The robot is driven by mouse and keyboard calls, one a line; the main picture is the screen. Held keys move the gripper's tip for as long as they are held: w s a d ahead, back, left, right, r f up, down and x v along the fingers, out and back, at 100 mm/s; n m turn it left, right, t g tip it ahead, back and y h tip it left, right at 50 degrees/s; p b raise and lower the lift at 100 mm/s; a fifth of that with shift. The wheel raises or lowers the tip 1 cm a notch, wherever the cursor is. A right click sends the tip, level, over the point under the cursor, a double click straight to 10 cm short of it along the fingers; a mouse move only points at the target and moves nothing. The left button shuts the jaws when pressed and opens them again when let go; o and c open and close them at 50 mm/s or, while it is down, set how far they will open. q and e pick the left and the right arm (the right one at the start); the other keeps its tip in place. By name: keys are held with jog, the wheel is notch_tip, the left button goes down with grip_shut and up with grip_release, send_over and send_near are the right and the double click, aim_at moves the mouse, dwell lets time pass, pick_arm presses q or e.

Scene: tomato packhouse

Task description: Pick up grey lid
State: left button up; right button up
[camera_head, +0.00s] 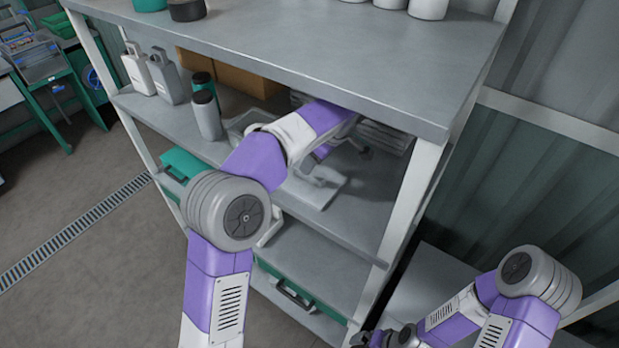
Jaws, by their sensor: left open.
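Flat grey pieces (384,137) lie stacked on the upper shelf, under the tabletop at the right; I cannot tell for sure which one is the grey lid. My left arm reaches in under the tabletop, and its gripper (328,176) is open over the shelf, left of and nearer than the stack. The wrist is partly hidden by the arm and the tabletop edge. No object shows clearly between its fingers. My right gripper (383,338) is low at the bottom edge, partly cut off, away from the shelf, and its jaws are unclear.
The tabletop (330,50) overhangs the shelf, with a post (408,200) at the right. Grey bottles (206,115), light containers (167,77) and a cardboard box (243,80) stand on the shelf at the left. Green crates (298,290) sit lower. Floor at left is open.

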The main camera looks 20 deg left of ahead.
aim_at(310, 177)
pick_arm(q)
jog(key=shift+b+x, duration=0.4)
jog(key=shift+x, duration=2.05)
jog(key=shift+f, duration=0.15)
grip_shut()
